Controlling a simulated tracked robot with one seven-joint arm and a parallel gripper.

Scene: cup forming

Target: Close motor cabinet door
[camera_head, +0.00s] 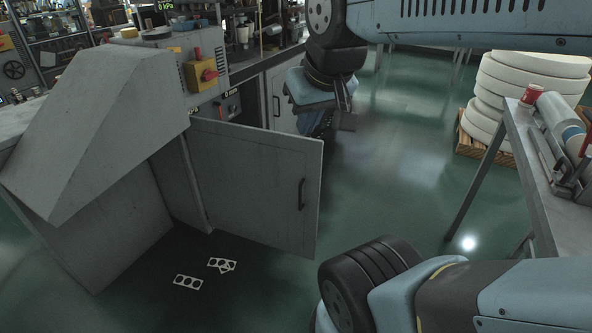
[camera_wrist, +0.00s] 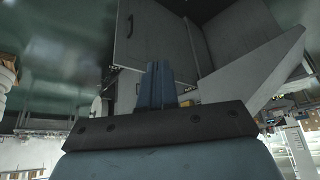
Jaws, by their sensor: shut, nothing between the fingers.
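The motor cabinet door (camera_head: 255,190) is a grey panel standing open, swung out from the grey cabinet (camera_head: 95,150). Its dark bar handle (camera_head: 301,194) is near the free edge. In the wrist view the door (camera_wrist: 165,40) is at the top, its handle (camera_wrist: 130,26) at upper left. My gripper (camera_head: 346,108) is up and to the right of the door's top free corner, apart from it in the head view. Its fingers (camera_wrist: 160,85) are together and empty in the wrist view. The distance in depth between fingers and door is unclear.
A red knob on a yellow plate (camera_head: 206,73) is on the cabinet above the door. Flat pieces with holes (camera_head: 188,282) lie on the dark floor below. A workbench (camera_head: 530,150) stands at right, with stacked white rings (camera_head: 530,85) behind. The green floor between is clear.

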